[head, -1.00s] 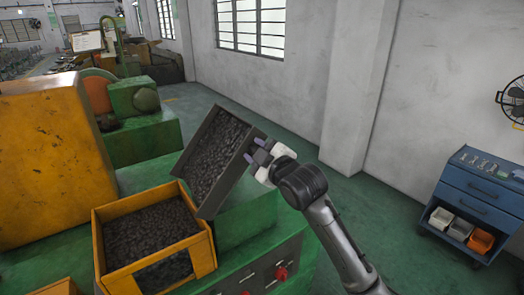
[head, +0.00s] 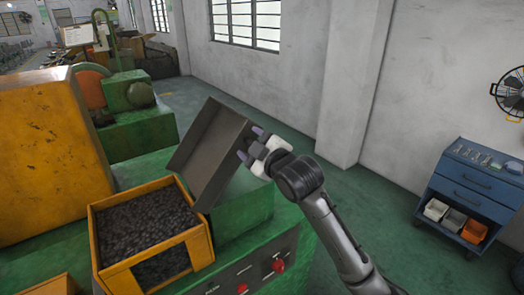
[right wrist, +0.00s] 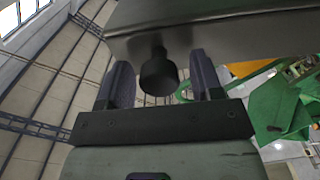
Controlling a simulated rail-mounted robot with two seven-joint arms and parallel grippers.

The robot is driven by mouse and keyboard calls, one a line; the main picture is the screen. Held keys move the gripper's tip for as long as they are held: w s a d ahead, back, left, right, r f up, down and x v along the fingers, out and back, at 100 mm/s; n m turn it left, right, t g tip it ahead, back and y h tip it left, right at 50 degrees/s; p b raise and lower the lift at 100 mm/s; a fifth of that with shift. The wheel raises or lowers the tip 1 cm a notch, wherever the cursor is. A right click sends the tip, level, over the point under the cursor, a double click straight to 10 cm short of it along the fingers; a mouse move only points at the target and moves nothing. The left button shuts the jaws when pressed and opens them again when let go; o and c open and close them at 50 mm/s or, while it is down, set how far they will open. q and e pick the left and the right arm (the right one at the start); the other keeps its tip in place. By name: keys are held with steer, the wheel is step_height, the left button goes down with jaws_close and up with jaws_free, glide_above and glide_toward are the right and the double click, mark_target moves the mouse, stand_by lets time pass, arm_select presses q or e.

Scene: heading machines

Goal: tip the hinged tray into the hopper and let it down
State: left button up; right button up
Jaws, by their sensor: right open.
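The hinged tray (head: 207,148) is grey and tilted steeply, its low edge at the hopper's right side. Its visible inside is bare. The hopper (head: 201,250) is a yellow-framed box filled with small dark parts (head: 145,225). My right gripper (head: 251,144) is at the tray's raised right side. In the right wrist view its fingers (right wrist: 160,78) are apart, with a dark round knob (right wrist: 158,75) between them under the tray wall (right wrist: 220,35). Gaps show on both sides of the knob. My left gripper is out of view.
A green machine body with red knobs (head: 278,266) lies under the tray. A large yellow housing (head: 45,150) stands to the left. A blue drawer cart (head: 472,190) stands at the right, with open green floor before it.

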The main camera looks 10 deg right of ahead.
steer(key=b+v, duration=0.3)
steer(key=v, duration=1)
steer(key=shift+s+d, duration=0.2)
steer(key=shift+s, duration=0.1)
